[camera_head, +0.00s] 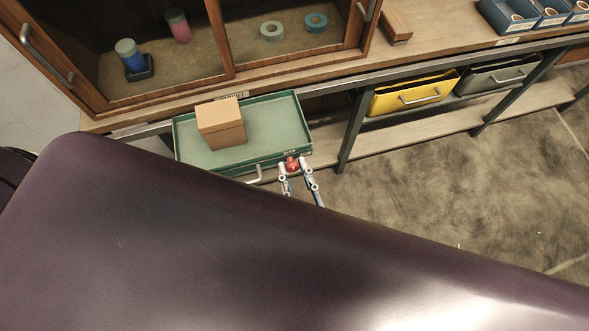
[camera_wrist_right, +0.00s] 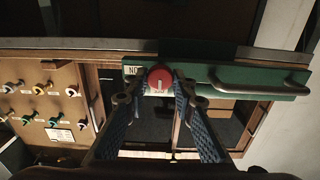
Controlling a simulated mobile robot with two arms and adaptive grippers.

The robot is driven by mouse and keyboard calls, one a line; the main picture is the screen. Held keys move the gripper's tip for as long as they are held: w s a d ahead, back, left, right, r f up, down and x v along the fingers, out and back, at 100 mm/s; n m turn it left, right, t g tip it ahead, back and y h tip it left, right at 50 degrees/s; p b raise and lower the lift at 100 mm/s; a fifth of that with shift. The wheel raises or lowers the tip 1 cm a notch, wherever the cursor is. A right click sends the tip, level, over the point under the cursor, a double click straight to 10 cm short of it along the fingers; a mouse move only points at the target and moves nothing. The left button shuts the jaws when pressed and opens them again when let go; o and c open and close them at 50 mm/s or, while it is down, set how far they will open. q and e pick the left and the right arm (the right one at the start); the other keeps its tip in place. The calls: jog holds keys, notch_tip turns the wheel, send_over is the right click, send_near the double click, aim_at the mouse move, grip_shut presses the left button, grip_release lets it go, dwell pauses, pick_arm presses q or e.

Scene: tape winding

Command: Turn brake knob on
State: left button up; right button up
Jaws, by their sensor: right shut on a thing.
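The brake knob (camera_head: 291,162) is small, round and red, on the front of the green drawer (camera_head: 183,141) in the head view. In the right wrist view the knob (camera_wrist_right: 159,79) shows a pale mark across its face, with small pale labels beside and below it. My right gripper (camera_head: 294,171) has one finger on each side of the knob and is shut on it. In the right wrist view the blue fingers of the gripper (camera_wrist_right: 159,88) flank the knob. My left gripper is not in view.
A cardboard box (camera_head: 221,123) sits in the pulled-out green drawer. The drawer's handle (camera_head: 256,174) is close to the right gripper. A yellow bin (camera_head: 412,93) and a grey bin (camera_head: 497,76) hang under the bench at the right. A large dark purple surface fills the foreground.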

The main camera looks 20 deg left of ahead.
jog(key=shift+m, duration=0.4)
grip_shut()
jog(key=shift+r+m+p, duration=0.1)
jog(key=shift+m+p, duration=0.2)
jog(key=shift+p, duration=0.15)
jog(key=shift+m+p, duration=0.5)
jog(key=shift+m, duration=0.6)
jog(key=m+p, duration=0.1)
jog(key=m, duration=0.3)
jog(key=shift+d+m, duration=0.1)
jog(key=shift+m, duration=0.2)
jog(key=m, duration=0.4)
jog(key=shift+f+m, duration=0.25)
jog(key=shift+m, duration=0.05)
jog(key=m+b, duration=0.1)
jog(key=m, duration=0.4)
jog(key=shift+b, duration=0.3)
jog(key=o, duration=1.1)
grip_release()
jog(key=shift+c, duration=0.2)
